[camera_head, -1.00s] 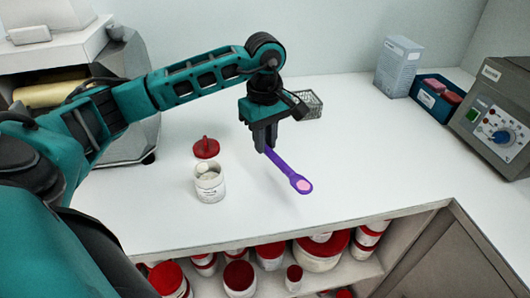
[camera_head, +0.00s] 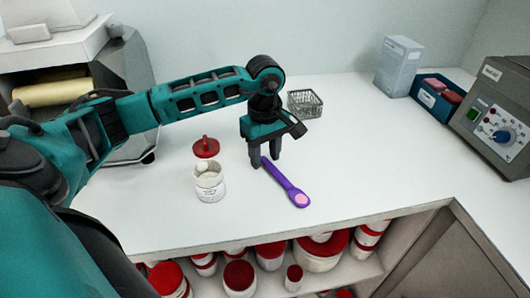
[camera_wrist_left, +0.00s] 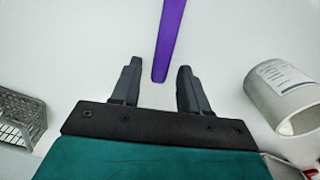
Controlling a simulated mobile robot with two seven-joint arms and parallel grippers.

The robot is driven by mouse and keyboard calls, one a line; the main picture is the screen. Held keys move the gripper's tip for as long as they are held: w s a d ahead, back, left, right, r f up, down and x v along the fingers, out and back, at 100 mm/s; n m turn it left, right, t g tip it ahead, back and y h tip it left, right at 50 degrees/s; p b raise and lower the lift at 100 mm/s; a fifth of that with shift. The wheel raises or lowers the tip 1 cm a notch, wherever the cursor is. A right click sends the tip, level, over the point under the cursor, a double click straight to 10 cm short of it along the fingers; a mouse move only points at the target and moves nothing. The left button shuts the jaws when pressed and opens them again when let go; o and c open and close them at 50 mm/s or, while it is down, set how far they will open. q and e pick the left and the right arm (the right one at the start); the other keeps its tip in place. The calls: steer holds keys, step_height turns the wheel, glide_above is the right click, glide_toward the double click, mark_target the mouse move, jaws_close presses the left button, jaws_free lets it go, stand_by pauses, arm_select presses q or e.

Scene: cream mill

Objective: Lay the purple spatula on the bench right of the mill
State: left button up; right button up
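The purple spatula (camera_head: 285,184) lies on the white bench to the right of the mill (camera_head: 75,75), with a pale pink patch on its wide end toward the bench front. My left gripper (camera_head: 264,164) is open, just above the spatula's handle end. In the left wrist view the two fingers (camera_wrist_left: 156,82) stand apart. The spatula's handle (camera_wrist_left: 168,40) reaches between them, touching neither finger. My right gripper shows in neither view.
An open white jar (camera_head: 209,184) stands left of the spatula, its red lid (camera_head: 206,147) behind it. A wire basket (camera_head: 305,103) is behind the gripper. A box (camera_head: 397,66), blue tray (camera_head: 436,98) and grey device (camera_head: 497,118) stand right. Bench between is clear.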

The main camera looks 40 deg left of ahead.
arm_select(q)
step_height(320, 180, up, 12)
steer(key=shift+r, duration=0.15)
stand_by(0.5)
stand_by(0.5)
